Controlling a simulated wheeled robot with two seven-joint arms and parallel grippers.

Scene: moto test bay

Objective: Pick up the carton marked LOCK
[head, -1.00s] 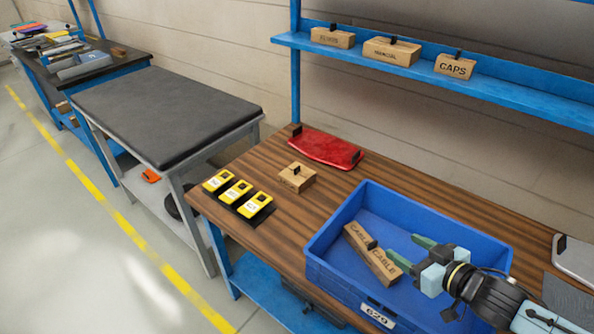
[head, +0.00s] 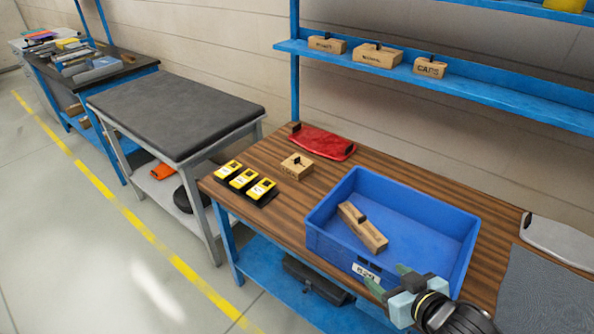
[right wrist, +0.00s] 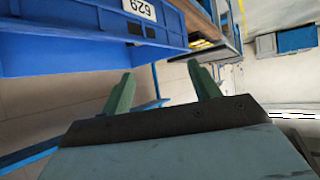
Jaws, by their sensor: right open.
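A small cardboard carton (head: 297,166) with a dark tab on top stands on the wooden bench, behind the yellow devices. The print on its front is too small to read, so I cannot tell whether it says LOCK. My right gripper (head: 388,278) is open and empty at the near wall of the blue bin, well to the right of and nearer than this carton. In the right wrist view its two green fingers (right wrist: 162,75) are spread with nothing between them. My left gripper is not in view.
The blue bin (head: 330,257) holds a long carton (head: 362,228). Several yellow devices (head: 243,180) and a red case (head: 322,142) lie on the bench. Labelled cartons, one reading CAPS (head: 430,67), stand on the blue shelf (head: 480,86). Bare wood lies around the small carton.

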